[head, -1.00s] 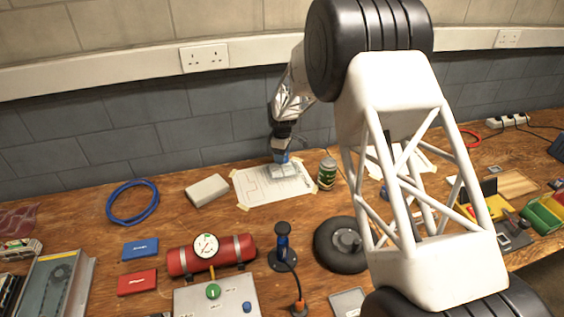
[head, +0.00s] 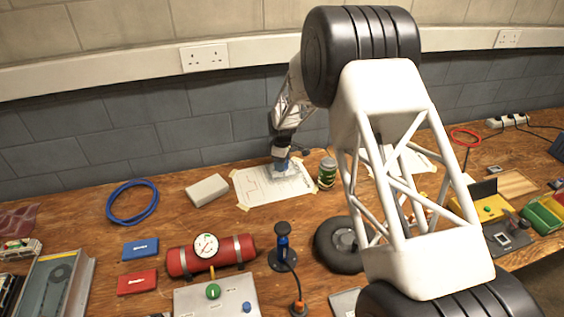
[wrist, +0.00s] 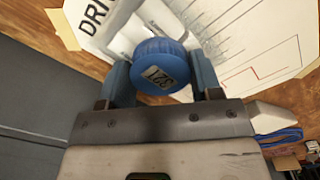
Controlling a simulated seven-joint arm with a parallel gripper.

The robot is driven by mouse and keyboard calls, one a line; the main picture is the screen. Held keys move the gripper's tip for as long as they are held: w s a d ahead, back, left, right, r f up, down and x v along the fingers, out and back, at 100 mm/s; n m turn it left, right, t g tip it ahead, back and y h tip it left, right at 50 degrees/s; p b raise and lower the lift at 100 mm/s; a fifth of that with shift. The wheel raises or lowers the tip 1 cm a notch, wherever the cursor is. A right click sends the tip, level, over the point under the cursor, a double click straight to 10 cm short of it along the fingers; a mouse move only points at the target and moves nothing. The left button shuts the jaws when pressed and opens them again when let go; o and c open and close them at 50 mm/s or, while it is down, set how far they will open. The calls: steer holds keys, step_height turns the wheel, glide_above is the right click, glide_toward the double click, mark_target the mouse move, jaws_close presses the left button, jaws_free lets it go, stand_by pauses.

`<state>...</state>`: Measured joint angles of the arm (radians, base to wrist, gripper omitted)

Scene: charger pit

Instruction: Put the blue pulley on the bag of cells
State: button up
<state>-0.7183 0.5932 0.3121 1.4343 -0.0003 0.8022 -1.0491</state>
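The blue pulley (wrist: 160,66) shows in the wrist view between the two fingers of my gripper (wrist: 162,78), which touch its sides. A small numbered label is on its near face. The bag of cells (wrist: 126,38) is a pale, clear bag of cylinders just beyond and beneath the pulley. In the head view the bag (head: 290,177) lies on a paper sheet, partly hidden by my gripper (head: 282,164) right over it. I cannot tell whether the pulley touches the bag.
The taped drawing sheet (head: 256,191) lies under the bag. A green can (head: 327,173) stands close to its right, and a pale box (head: 207,190) lies to its left. A blue cable coil (head: 133,203) is farther left. The wall is close behind.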

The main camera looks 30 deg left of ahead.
steer(key=o, duration=0.5)
steer(key=shift+c, duration=0.2)
steer(key=shift+r, duration=0.1)
step_height(320, 180, up, 12)
stand_by(0.4)
stand_by(0.4)
steer(key=shift+r, duration=0.1)
stand_by(0.4)
